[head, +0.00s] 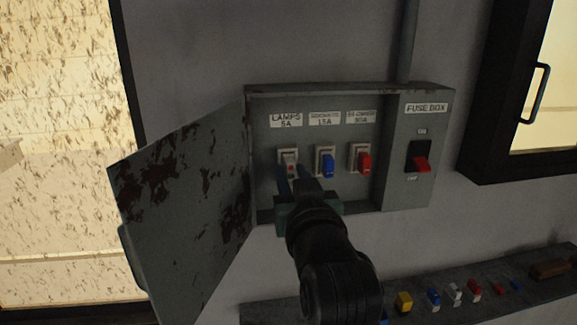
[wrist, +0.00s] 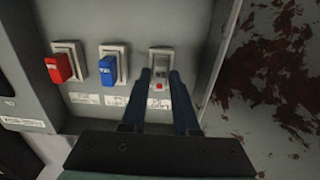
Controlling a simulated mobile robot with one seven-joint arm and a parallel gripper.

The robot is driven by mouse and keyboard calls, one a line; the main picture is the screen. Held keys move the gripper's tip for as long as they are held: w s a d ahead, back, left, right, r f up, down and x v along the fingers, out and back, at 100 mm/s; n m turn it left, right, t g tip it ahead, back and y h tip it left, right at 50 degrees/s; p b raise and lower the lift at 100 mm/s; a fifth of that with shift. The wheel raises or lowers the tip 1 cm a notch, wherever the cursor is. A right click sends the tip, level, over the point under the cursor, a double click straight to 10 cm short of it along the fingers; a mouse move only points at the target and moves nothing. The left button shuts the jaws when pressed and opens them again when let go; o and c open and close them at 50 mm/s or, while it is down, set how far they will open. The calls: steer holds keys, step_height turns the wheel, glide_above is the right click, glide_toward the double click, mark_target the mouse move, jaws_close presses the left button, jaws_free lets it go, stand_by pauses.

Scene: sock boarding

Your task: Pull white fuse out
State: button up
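The white fuse (head: 290,165) sits in the left slot of the open fuse box (head: 408,196), under the label "LAMPS 5A". It is greyish white with a small red mark and also shows in the wrist view (wrist: 160,74). My gripper (head: 296,178) is in front of this slot with its two blue fingers pointing at it. In the wrist view the fingertips (wrist: 160,76) are apart, one on each side of the fuse, with a gap visible between them. I cannot tell whether they touch the fuse.
A blue fuse (head: 328,166) and a red fuse (head: 364,162) sit in the neighbouring slots. A red main switch (head: 421,163) is on the right. The rusty box door (head: 185,205) hangs open at left. A shelf (head: 270,312) below holds several small coloured fuses.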

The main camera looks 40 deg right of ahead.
steer(key=shift+w+d, duration=0.3)
steer(key=shift+w, duration=0.15)
steer(key=shift+s+a, duration=0.1)
steer(key=shift+s, duration=0.05)
stand_by(0.4)
jaws_close()
